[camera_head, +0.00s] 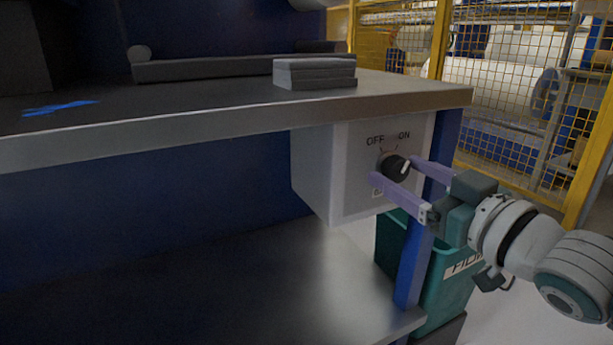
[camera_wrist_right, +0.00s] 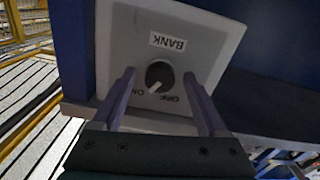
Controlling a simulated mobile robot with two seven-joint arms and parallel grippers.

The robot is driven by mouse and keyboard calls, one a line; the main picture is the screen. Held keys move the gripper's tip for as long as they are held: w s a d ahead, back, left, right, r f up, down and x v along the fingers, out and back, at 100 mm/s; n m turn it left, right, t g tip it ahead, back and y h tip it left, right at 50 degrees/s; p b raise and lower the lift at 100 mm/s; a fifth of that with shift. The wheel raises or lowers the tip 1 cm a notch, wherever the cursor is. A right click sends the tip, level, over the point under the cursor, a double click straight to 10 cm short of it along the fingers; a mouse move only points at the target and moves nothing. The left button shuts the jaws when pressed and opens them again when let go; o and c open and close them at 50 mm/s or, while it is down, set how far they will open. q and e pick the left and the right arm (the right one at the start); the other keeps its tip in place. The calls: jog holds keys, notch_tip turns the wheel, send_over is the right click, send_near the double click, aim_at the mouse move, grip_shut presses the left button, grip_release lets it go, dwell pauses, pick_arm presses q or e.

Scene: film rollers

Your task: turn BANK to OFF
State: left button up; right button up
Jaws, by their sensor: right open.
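The BANK switch is a round black knob (camera_head: 392,165) on the front of a light grey box (camera_head: 312,172) under the worktop. OFF and ON are printed above it. In the right wrist view, upside down, the knob (camera_wrist_right: 159,75) has a white pointer line aimed toward the ON side, and the BANK label (camera_wrist_right: 167,42) shows. My right gripper (camera_head: 393,169) is open, its two purple fingers (camera_wrist_right: 158,74) on either side of the knob with gaps visible. I cannot tell how deep the fingertips reach. My left gripper is not in view.
The metal worktop edge (camera_head: 240,117) runs just above the box. Grey slabs (camera_head: 315,73) and a dark roller (camera_head: 220,67) lie on top. A blue post (camera_head: 413,262) and a green bin (camera_head: 452,285) stand below right. A yellow mesh fence (camera_head: 500,90) is behind.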

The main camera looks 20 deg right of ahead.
jog(key=shift+w, duration=0.2)
jog(key=shift+c, duration=0.2)
grip_shut()
dwell(0.4)
